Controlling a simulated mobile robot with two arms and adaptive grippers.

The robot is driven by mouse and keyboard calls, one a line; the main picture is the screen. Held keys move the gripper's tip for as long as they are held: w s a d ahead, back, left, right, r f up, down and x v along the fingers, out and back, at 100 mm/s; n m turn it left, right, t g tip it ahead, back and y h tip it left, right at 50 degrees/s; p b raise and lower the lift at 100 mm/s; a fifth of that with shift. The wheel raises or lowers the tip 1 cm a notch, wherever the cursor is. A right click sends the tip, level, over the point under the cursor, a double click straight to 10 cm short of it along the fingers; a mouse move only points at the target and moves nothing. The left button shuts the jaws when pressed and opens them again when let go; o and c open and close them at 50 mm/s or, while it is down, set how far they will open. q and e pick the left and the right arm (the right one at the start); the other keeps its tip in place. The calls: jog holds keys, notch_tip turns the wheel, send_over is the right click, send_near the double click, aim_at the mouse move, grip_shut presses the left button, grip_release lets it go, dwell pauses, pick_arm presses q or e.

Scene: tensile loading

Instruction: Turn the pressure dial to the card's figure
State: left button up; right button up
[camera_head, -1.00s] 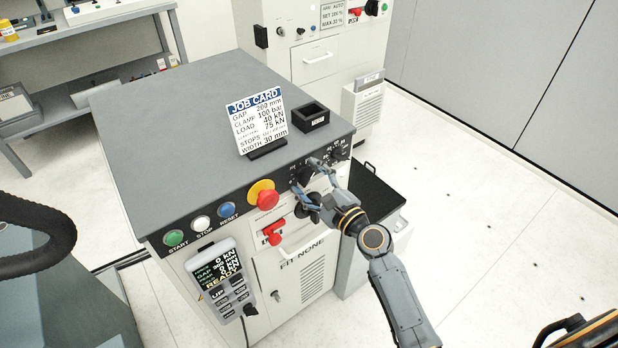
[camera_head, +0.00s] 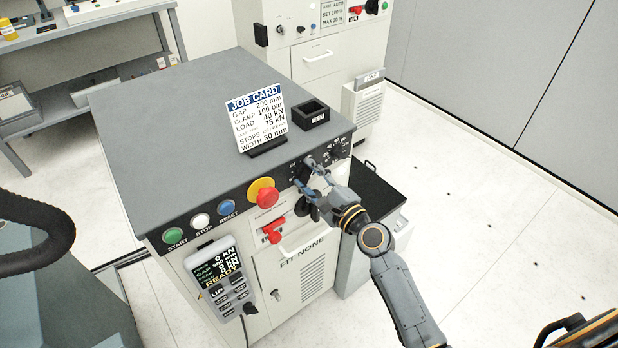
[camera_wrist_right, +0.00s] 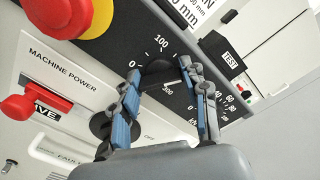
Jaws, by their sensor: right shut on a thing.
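In the head view the right gripper (camera_head: 304,174) reaches the panel from the right and hides most of the dial. The dial's setting cannot be read clearly. The job card (camera_head: 257,118) stands tilted on the cabinet top and reads CLAMP 100 bar. My left gripper is not in view.
A red emergency button (camera_head: 264,194) on a yellow base and a red machine power handle (camera_head: 274,231) sit left of the gripper. Another scaled dial lies to its right. A black box (camera_head: 311,115) stands beside the card. A handheld pendant (camera_head: 221,279) hangs on the front.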

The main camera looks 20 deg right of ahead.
jog(key=n, duration=0.3)
jog(key=shift+f+n+b, duration=0.15)
jog(key=shift+n+b, duration=0.25)
jog(key=n, duration=0.3)
jog(key=shift+n, duration=0.3)
jog(key=n, duration=0.6)
jog(key=shift+n, duration=0.4)
jog(key=o, duration=1.2)
jog(key=shift+c, duration=0.2)
jog(key=v, duration=1.2)
